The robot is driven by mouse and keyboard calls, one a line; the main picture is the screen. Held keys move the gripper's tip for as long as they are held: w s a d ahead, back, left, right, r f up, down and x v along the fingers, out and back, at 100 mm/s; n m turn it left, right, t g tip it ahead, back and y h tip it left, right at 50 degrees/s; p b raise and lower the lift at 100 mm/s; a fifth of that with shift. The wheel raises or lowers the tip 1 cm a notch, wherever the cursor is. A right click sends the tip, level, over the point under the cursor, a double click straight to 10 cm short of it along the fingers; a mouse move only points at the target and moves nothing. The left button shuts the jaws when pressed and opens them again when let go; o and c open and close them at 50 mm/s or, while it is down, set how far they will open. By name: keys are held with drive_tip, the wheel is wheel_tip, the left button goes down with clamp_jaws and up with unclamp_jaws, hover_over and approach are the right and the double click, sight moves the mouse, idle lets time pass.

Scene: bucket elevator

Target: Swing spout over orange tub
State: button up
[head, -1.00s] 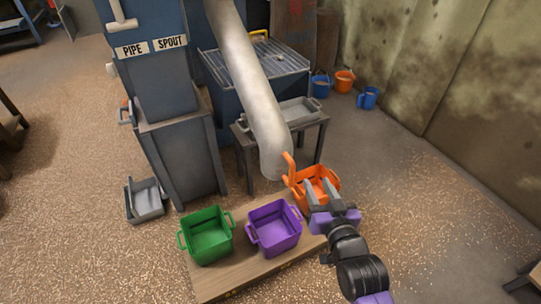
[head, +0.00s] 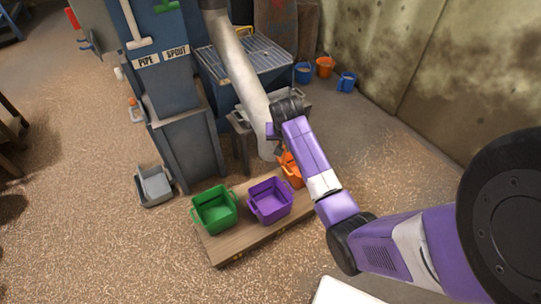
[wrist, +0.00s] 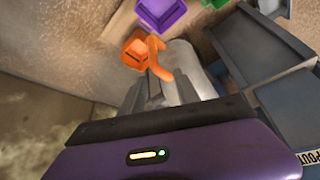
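The grey pipe spout (head: 240,75) slants down, its mouth beside the orange tub (head: 293,172), to the tub's left. My arm partly hides the tub in the head view; the tub also shows in the wrist view (wrist: 133,50). An orange curved handle (wrist: 158,60) stands out from the spout in the wrist view. My gripper (wrist: 162,88) has its two fingers apart, close to the handle, with nothing clearly held. In the head view the gripper (head: 279,149) is by the spout's lower end, its fingers mostly hidden.
A purple tub (head: 270,203) and a green tub (head: 214,212) stand on the wooden board (head: 235,246) left of the orange tub. A blue cabinet (head: 183,145) labelled PIPE SPOUT stands behind. A grey tray (head: 153,187) lies on the floor at left. Small buckets (head: 325,67) stand by the wall.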

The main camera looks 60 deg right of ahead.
drive_tip(key=shift+g+y, duration=0.3)
drive_tip(key=x, duration=0.5)
drive_tip(key=s+a+x, duration=0.1)
drive_tip(key=x, duration=0.1)
drive_tip(key=shift+d+f, duration=0.2)
drive_tip(key=shift+f, duration=0.45)
clamp_jaws()
idle(0.7)
